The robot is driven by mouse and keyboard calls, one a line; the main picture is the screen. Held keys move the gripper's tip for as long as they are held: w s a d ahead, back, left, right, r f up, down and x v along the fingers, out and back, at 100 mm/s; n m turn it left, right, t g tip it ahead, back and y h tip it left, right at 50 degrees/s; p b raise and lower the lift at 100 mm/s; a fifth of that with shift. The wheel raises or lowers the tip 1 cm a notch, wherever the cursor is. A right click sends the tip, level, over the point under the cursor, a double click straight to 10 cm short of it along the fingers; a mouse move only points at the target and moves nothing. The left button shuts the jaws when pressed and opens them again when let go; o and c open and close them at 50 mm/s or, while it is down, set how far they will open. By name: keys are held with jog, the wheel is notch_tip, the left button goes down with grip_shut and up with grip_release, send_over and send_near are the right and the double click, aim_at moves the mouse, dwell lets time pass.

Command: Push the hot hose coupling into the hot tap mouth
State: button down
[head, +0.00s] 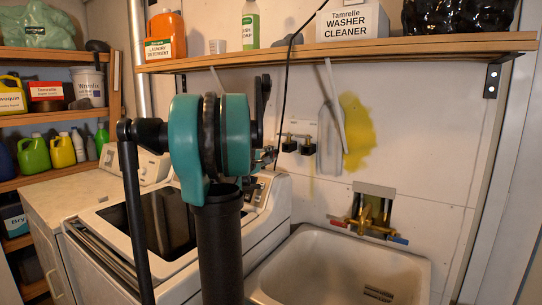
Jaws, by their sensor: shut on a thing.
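Contact with my gripper cannot be told.
A white washer (265,225) stands below, beside a sink (300,262) with a brass faucet (368,225).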

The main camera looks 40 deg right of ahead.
aim_at(268, 155)
jog(key=shift+a, duration=0.1)
jog(key=shift+x, duration=2.85)
jog(key=shift+x, duration=1.6)
jog(key=c, duration=1.1)
grip_release()
jog(key=shift+c, duration=0.2)
jog(key=v, duration=1.2)
